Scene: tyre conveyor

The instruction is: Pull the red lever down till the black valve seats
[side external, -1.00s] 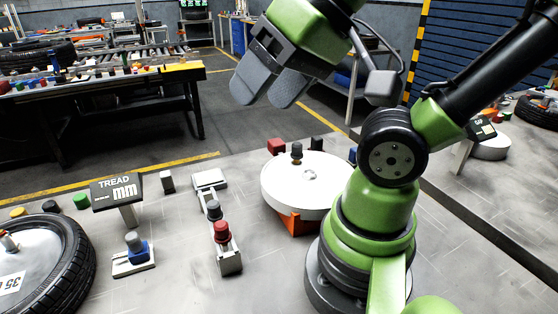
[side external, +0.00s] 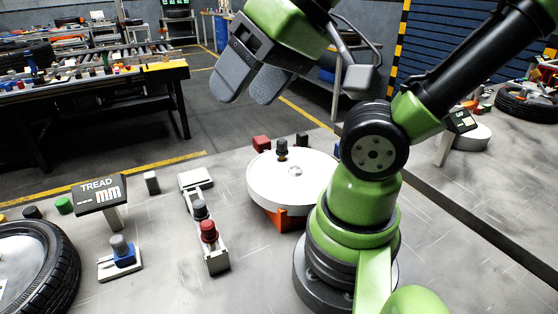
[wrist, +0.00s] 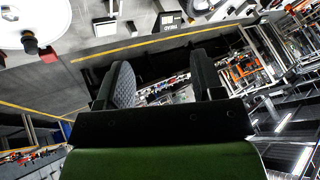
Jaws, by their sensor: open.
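A red knob (side external: 208,232), which looks like the lever's end, tops a small pale fixture on the grey bench in the side view. A black knob (side external: 200,210) stands just behind it on the same fixture. Another black knob (side external: 282,148) stands on a round white disc (side external: 300,182). I cannot tell which black part is the valve. My gripper (side external: 248,92) is open and empty, high above the bench and apart from all of these. In the wrist view its two grey pads (wrist: 162,78) are spread with nothing between them.
A tyre (side external: 50,265) lies at the left. A TREAD sign (side external: 103,194) and a blue clamp (side external: 124,255) stand between it and the red knob. A red block (side external: 261,143) sits behind the disc. Bare bench lies in front of the fixture.

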